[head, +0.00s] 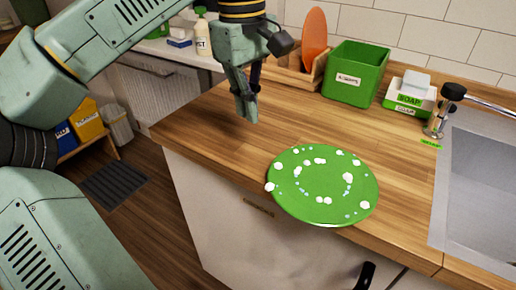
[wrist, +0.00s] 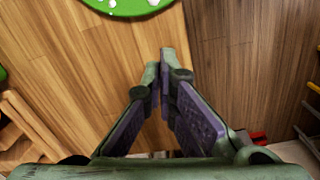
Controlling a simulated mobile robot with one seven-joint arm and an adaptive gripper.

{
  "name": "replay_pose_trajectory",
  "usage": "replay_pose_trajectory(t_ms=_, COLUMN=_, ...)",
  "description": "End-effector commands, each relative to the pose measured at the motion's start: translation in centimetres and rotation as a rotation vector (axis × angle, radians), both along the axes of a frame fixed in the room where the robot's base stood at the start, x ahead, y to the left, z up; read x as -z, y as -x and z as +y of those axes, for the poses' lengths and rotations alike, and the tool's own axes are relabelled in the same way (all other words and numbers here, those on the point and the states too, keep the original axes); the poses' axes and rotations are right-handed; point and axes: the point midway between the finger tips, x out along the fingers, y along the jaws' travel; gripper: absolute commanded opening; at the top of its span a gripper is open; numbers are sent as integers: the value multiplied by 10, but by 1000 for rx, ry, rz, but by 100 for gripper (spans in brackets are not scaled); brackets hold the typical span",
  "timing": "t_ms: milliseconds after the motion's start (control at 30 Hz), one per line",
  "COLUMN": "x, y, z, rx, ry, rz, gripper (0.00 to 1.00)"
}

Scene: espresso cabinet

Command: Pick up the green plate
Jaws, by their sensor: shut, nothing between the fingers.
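The green plate (head: 312,190) with white and pale spots lies flat on the wooden counter, its near edge sticking out past the counter's front edge. In the wrist view part of the plate (wrist: 128,8) shows at the top, cut off by the frame. My gripper (head: 249,115) points down above the counter, to the left of and behind the plate, apart from it. In the wrist view the fingertips of my gripper (wrist: 160,55) are together, with nothing between them.
A green bin (head: 352,75), a wooden rack (head: 285,75) with an orange plate (head: 314,38) and a soap box (head: 408,97) stand at the back. A sink (head: 480,185) and tap are at the right. The counter (head: 215,120) around the gripper is clear.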

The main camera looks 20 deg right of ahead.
Motion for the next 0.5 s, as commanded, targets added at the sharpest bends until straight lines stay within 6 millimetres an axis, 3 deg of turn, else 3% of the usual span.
replay_pose_trajectory(t_ms=167, x=8, y=-4, z=12, rx=2, ry=-48, rz=-16, gripper=0)
replay_pose_trajectory(t_ms=500, x=72, y=-3, z=12, rx=2, ry=-44, rz=-13, gripper=0)
